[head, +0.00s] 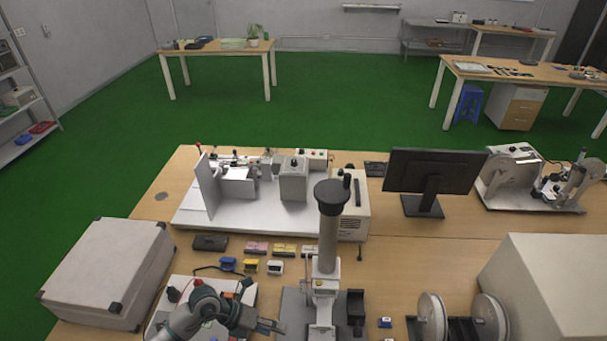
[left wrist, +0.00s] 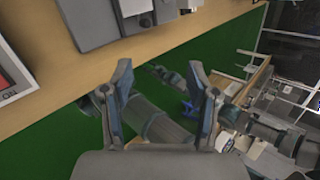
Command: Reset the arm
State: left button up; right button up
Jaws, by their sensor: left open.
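My left arm comes in at the bottom left of the head view, over the front of the workbench (head: 420,255). Its gripper (head: 268,326) points right, just left of the upright press-like device (head: 328,235). In the left wrist view the same gripper (left wrist: 160,85) has its two fingers spread apart, with nothing between them. Beyond the fingers are green floor and grey jointed links of my own body. My right gripper is not seen in either view.
A grey case (head: 105,270) stands left of the arm. Small yellow (head: 249,265), blue and white blocks lie behind it. A white test machine (head: 292,180) and a monitor (head: 433,172) stand farther back. Spools (head: 432,318) and a large box (head: 550,285) are at right.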

pick_arm(q)
jog(key=d+r+n+t+h, duration=0.6)
jog(key=r+h, duration=0.4)
jog(key=r, duration=0.4)
jog(key=w+a+r+n+t+y, duration=0.3)
jog(key=w+a+r+n+t, duration=0.15)
jog(key=n+t, duration=0.6)
jog(key=a+f+n+y, duration=1.3)
jog(key=n+y, duration=0.3)
jog(key=s+a+f+n+g, duration=0.2)
jog(key=s+f+n+g, duration=0.2)
jog(key=s+f+g, duration=1.3)
jog(key=s+f+t, duration=0.1)
jog(key=s+f, duration=0.2)
jog(key=f, duration=1)
jog(key=s+f+t, duration=0.1)
jog(key=s+f, duration=0.2)
jog(key=f, duration=1.1)
jog(key=s+a+f+b, duration=0.1)
jog(key=s+a+f, duration=0.1)
jog(key=s+f, duration=1.5)
jog(key=shift+s+a+g, duration=0.3)
jog(key=shift+s+g, duration=0.05)
jog(key=shift+g, duration=0.1)
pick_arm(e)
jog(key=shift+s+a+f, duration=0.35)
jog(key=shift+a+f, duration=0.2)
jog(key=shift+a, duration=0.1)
